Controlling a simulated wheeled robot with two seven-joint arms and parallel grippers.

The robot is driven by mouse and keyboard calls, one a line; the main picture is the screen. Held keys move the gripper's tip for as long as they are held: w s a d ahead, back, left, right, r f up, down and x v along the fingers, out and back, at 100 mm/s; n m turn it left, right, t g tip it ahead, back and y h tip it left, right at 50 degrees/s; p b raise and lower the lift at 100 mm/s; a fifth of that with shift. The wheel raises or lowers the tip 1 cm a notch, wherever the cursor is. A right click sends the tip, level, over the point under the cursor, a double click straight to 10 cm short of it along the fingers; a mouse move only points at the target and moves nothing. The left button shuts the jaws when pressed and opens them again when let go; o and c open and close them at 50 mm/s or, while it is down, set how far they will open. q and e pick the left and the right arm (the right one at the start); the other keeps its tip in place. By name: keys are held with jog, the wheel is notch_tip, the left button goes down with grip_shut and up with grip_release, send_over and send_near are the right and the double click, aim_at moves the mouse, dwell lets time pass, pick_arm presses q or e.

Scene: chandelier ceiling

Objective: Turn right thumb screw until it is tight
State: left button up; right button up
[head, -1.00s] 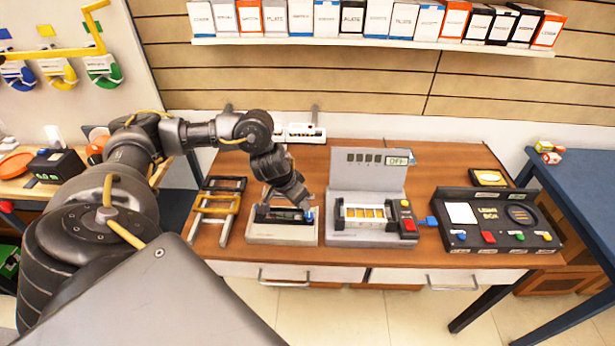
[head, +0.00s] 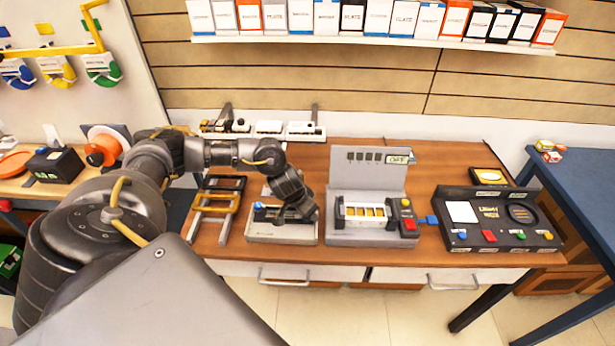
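A light grey fixture (head: 262,236) with a dark inset sits on the wooden bench, left of the grey device. A blue thumb screw (head: 258,206) shows at its left end. My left gripper (head: 308,212) points down over the right end of the fixture and covers the spot of the right thumb screw, which is hidden. The fingers are too small and dark to show whether they are open or shut, or whether they touch the screw. My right gripper is out of view.
A grey device with a raised panel (head: 365,170) stands close to the right of the fixture. A black control box (head: 487,238) is further right. A rack with yellow and dark bars (head: 220,205) lies to the left. A shelf of boxes (head: 375,40) is above.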

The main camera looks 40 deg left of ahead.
pick_arm(q)
jog(key=c, duration=0.8)
